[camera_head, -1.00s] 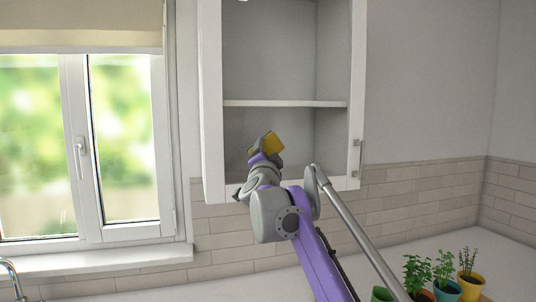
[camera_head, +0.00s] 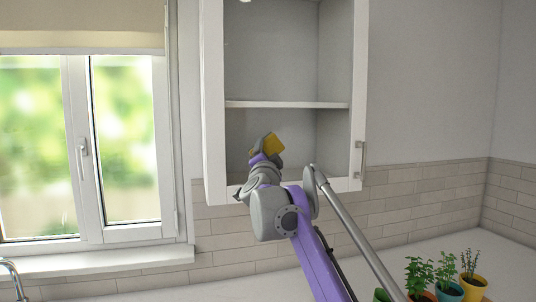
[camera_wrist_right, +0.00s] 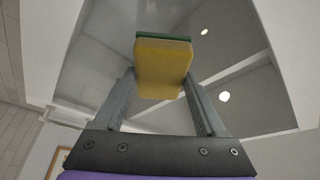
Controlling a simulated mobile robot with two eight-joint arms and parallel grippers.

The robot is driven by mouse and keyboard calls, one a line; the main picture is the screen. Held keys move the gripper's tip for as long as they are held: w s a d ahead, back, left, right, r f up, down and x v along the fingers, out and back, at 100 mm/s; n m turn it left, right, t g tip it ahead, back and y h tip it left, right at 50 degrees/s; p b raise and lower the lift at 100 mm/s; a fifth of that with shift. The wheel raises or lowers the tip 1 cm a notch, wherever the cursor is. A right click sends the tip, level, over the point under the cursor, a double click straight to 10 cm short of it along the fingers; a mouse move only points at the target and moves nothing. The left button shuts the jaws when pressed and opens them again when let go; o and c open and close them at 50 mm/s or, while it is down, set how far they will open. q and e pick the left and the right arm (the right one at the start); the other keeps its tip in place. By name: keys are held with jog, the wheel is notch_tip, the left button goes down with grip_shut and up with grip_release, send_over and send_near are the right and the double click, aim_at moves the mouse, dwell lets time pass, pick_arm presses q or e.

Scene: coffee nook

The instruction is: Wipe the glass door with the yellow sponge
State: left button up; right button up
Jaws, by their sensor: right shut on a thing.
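The yellow sponge (camera_head: 274,143) is held in my right gripper (camera_head: 264,153), in front of the lower part of the glass door. In the right wrist view the sponge (camera_wrist_right: 162,70) sits between the two fingers, with a green layer on its far side facing the glass. The glass door (camera_head: 212,120) has a white frame and a handle on its right, and looks closed on the wall cabinet. Its pane (camera_wrist_right: 225,45) reflects ceiling lights in the wrist view. I cannot tell whether the sponge touches the glass. My left gripper is not in view.
A shelf (camera_head: 290,104) shows behind the glass. A window (camera_head: 125,140) is to the left and a faucet (camera_head: 10,275) at lower left. Several potted plants (camera_head: 448,275) stand on the counter at lower right, beside my right arm. The wall right of the cabinet is clear.

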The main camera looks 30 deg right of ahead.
aim_at(280, 151)
jog(key=shift+w+d, duration=0.1)
jog(key=shift+w, duration=0.35)
jog(key=shift+s+d, duration=0.3)
jog(key=shift+d, duration=0.65)
jog(key=shift+s+d, duration=0.25)
jog(key=shift+d, duration=0.7)
jog(key=shift+w, duration=0.1)
jog(key=shift+w+a, duration=0.3)
jog(key=shift+a, duration=0.65)
jog(key=shift+w+a, duration=0.25)
jog(key=shift+a, duration=0.65)
